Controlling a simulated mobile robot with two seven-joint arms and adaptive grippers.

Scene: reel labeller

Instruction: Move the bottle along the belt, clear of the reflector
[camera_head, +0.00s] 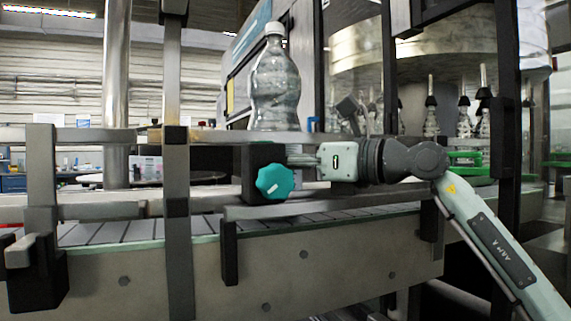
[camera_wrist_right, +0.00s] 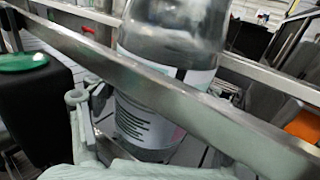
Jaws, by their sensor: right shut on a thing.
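The clear plastic bottle (camera_head: 275,85) with a white cap stands upright behind the metal guide rail in the head view. In the right wrist view the bottle (camera_wrist_right: 148,120) fills the middle, its printed label partly covered by the rail. My right gripper (camera_head: 300,159) reaches in from the right, just below the rail, at the bottle's lower part. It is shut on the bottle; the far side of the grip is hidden. A pale finger shows left of the bottle in the wrist view. My left gripper is out of view. I cannot pick out the reflector for certain.
The guide rail (camera_wrist_right: 195,100) crosses in front of the bottle. A black block with a teal knob (camera_head: 275,181) is close left of my gripper. The slatted belt (camera_head: 110,231) runs below.

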